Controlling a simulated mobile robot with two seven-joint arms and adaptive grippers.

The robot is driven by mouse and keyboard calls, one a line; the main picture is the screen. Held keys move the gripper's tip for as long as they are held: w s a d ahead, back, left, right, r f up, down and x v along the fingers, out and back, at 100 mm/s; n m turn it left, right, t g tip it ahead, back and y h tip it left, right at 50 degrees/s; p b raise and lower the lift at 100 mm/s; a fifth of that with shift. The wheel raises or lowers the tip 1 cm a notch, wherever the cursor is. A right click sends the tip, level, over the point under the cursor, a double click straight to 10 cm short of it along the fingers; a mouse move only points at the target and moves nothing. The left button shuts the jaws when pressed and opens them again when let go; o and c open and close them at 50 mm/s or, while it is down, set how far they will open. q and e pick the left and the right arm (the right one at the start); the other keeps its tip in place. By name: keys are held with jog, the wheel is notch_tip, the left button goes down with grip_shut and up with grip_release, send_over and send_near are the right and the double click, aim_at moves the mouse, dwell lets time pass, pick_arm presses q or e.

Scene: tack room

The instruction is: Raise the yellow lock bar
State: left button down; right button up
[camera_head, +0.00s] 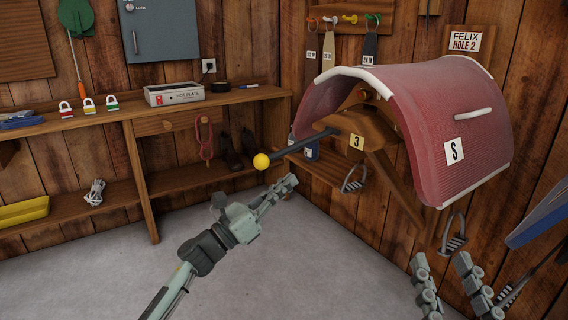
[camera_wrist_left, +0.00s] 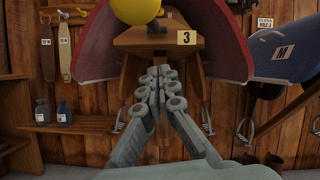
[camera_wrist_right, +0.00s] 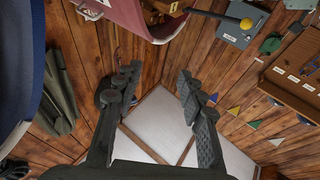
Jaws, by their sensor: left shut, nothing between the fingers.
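The lock bar (camera_head: 305,146) is a dark rod with a yellow ball (camera_head: 261,161) on its free end. It juts left and slightly down from the wooden saddle rack (camera_head: 368,128) marked 3. In the left wrist view the yellow ball (camera_wrist_left: 135,9) is at the top edge, above the fingertips. In the right wrist view the ball (camera_wrist_right: 247,23) is at the upper right. My left gripper (camera_head: 289,184) is shut and empty, below and right of the ball and apart from it. My right gripper (camera_head: 441,262) is open and empty, low at the right, far from the bar.
A red saddle cover (camera_head: 455,125) marked S drapes over the rack. A stirrup (camera_head: 354,180) hangs beneath it. A wooden shelf (camera_head: 190,108) with padlocks and a white box runs along the left wall. The floor (camera_head: 300,260) is clear.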

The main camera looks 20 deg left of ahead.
aim_at(298, 146)
pick_arm(q)
jog(key=r, duration=0.3)
jog(key=r+p, duration=0.1)
jog(key=shift+w+a+r, duration=0.15)
jog(key=shift+w+a, duration=0.1)
jog(key=shift+w, duration=0.1)
pick_arm(e)
notch_tip(298, 146, down, 6)
jog(key=w+d+g+h, duration=0.1)
jog(key=g, duration=0.1)
jog(key=shift+w+d+g+h, duration=0.3)
jog(key=shift+w+d+g, duration=0.05)
jog(key=shift+w+g, duration=0.05)
